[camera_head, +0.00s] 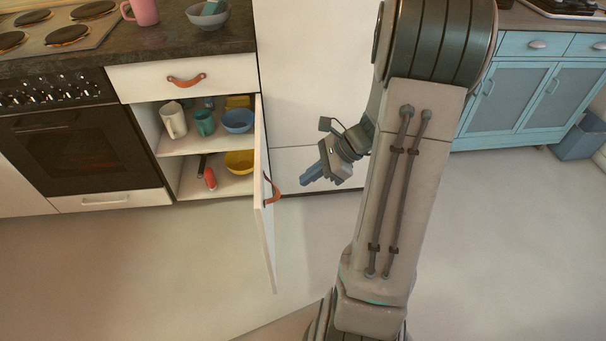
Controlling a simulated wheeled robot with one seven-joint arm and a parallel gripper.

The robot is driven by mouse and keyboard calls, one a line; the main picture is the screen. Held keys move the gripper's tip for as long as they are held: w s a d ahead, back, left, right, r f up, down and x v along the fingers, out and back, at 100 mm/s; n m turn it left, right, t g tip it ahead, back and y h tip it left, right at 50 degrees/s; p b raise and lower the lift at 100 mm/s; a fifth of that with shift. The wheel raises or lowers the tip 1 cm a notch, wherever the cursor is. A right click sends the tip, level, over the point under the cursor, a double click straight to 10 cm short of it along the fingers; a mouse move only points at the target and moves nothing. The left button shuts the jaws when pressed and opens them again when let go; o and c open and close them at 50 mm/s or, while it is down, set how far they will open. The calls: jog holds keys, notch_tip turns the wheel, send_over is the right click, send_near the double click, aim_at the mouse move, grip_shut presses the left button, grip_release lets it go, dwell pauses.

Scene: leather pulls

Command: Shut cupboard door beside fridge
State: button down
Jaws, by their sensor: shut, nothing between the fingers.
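The cupboard door (263,205) stands wide open, swung out toward me, hinged on the right side of its cupboard. It has a brown leather pull (272,190) on the face turned to the right. The open cupboard (190,153) has two levels holding a white jug, a teal cup, a blue bowl, a yellow bowl and a red-handled item. The white fridge (318,75) stands just right of the cupboard. My gripper (306,178) is shut and empty, to the right of the door near the leather pull, in front of the fridge. It appears apart from the door.
A drawer (185,78) with a leather pull is closed above the cupboard. A dark oven (80,145) is at the left. Blue cabinets (528,90) and a blue bin (580,137) are at the right. The floor (180,260) in front is clear.

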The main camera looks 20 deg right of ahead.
jog(key=w+a+f+b, duration=0.2)
jog(key=a+f, duration=0.3)
jog(key=a, duration=0.3)
jog(key=shift+w+a, duration=0.35)
jog(key=shift+w, duration=0.1)
jog(key=shift+f, duration=0.1)
